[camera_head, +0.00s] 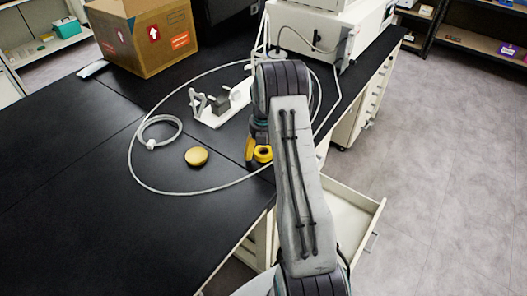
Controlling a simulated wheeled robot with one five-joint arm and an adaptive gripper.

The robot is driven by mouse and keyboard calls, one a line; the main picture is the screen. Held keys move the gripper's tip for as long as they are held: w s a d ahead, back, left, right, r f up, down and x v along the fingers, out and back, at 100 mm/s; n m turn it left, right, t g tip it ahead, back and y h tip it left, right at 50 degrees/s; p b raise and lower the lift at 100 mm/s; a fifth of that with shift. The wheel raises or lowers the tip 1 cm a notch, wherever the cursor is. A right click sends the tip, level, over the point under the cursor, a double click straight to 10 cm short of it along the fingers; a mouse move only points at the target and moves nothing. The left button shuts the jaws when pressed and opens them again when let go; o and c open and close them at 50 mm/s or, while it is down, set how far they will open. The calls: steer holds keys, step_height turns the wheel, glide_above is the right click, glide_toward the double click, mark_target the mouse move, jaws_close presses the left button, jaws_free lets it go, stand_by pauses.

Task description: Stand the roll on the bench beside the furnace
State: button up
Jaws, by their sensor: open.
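A yellow ring with a dark hole (263,154), which looks like the roll, is on the black bench (85,220) near its right edge, partly hidden by my arm. My gripper (256,148) is open, right at the ring; a yellow upright piece shows just left of it. I cannot tell whether the fingers touch the ring or stand around it. A white box-shaped machine (365,32), possibly the furnace, stands at the back right of the bench.
An orange-yellow disc (196,156) lies left of my gripper, inside a large loop of white tubing (134,172). A small coil (148,143) and a white stand (222,112) are nearby. A cardboard box (150,40) stands behind. A drawer (368,222) is open. The front-left bench is clear.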

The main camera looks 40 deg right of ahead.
mark_target(263, 151)
steer(key=shift+r, duration=0.1)
steer(key=s+a+r+m, duration=0.1)
steer(key=a+r+m, duration=0.15)
steer(key=r, duration=0.65)
steer(key=s+a+r+m, duration=0.1)
steer(key=s+a+r, duration=0.15)
steer(key=r, duration=0.65)
steer(key=s+a+r+m+t, duration=0.1)
steer(key=s+a+r+m, duration=0.2)
steer(key=s+a+m, duration=0.35)
steer(key=s+a+r+m+t, duration=0.1)
steer(key=s+a+r+m, duration=0.35)
steer(key=s+a, duration=0.25)
steer(key=s+a+f+m+t, duration=0.1)
steer(key=s+a+f+m, duration=0.2)
steer(key=s+m, duration=0.4)
steer(key=s, duration=0.2)
steer(key=shift+s+a+f+t, duration=0.2)
steer(key=shift+s+t, duration=0.1)
steer(key=shift+s, duration=0.1)
steer(key=shift+d, duration=0.1)
